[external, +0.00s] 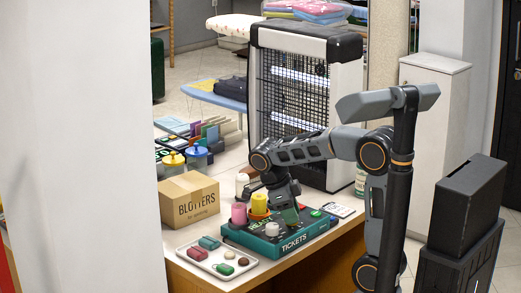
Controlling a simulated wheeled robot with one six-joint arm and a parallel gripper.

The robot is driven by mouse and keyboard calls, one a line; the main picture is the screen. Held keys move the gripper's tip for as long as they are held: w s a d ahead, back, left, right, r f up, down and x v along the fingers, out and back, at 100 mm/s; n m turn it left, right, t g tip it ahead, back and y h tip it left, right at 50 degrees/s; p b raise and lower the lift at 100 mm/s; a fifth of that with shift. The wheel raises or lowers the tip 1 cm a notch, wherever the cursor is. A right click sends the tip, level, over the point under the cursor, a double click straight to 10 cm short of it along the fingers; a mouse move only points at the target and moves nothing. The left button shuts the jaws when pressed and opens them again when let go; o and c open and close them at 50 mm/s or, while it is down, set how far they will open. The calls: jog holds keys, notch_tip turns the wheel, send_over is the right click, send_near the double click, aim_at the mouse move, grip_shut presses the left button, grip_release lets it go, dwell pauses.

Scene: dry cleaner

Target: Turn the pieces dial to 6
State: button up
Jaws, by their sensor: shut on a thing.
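The teal ticket box (262,246), marked "TICKETS" on its front, sits near the front edge of the counter. My gripper (288,218) points down onto the middle of the box's top. It is shut on what appears to be the pieces dial, which the fingers hide. The dial's numbers and pointer cannot be read from here. A white round knob (272,229) stands on the box just left of my gripper. A green button (315,213) lies to the right of my gripper.
Yellow (259,203) and pink (239,214) spools stand close behind the box's left side. A "BLOTTERS" carton (188,202) is further left. A white tray (210,270) of small coloured pieces lies at front left. A black-grid cabinet (292,90) rises behind my arm.

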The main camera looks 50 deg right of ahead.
jog(key=o, duration=0.9)
jog(key=shift+r, duration=0.1)
jog(key=p+v, duration=0.3)
jog(key=v, duration=1)
jog(key=shift+r+p, duration=0.3)
jog(key=shift+p, duration=0.1)
